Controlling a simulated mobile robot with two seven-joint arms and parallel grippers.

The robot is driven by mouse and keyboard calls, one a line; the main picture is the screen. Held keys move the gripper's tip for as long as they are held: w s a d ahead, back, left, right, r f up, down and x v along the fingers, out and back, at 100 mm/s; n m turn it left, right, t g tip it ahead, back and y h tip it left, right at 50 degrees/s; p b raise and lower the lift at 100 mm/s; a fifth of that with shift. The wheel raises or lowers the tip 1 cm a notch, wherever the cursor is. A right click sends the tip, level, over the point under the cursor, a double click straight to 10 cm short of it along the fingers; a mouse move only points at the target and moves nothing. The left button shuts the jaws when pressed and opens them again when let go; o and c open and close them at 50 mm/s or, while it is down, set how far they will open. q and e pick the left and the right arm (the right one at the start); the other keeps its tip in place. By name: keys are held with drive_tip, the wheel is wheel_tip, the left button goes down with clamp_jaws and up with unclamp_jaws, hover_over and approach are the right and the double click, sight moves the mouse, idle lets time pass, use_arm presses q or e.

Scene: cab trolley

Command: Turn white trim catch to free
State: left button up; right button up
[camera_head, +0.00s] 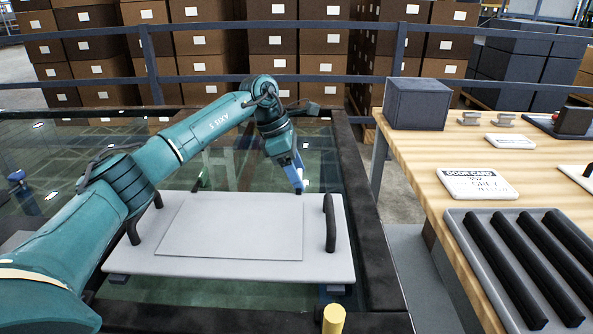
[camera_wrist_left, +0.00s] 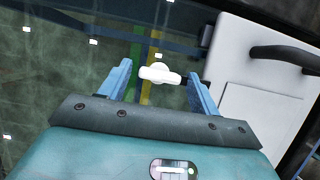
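The white trim catch (camera_wrist_left: 160,74) shows in the left wrist view as a small white bar with a round middle, lying crosswise in the picture. My left gripper (camera_wrist_left: 158,82) is open, with one blue finger on each side of the catch. I cannot tell whether a finger touches it. In the head view my left gripper (camera_head: 298,186) points down near the far right edge of a white panel (camera_head: 325,262), and the catch is not visible there. My right gripper is in neither view.
The panel has a black handle (camera_head: 330,222) at each end and lies over dark glass in a black frame (camera_head: 368,235). A wooden table (camera_head: 440,205) at the right holds a dark box (camera_head: 417,104), a door card sign (camera_head: 477,184) and a rack of black bars (camera_head: 497,268). A yellow-topped post (camera_head: 333,318) stands in front.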

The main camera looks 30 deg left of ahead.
use_arm(q)
drive_tip(key=c, duration=0.8)
drive_tip(key=shift+c, duration=0.2)
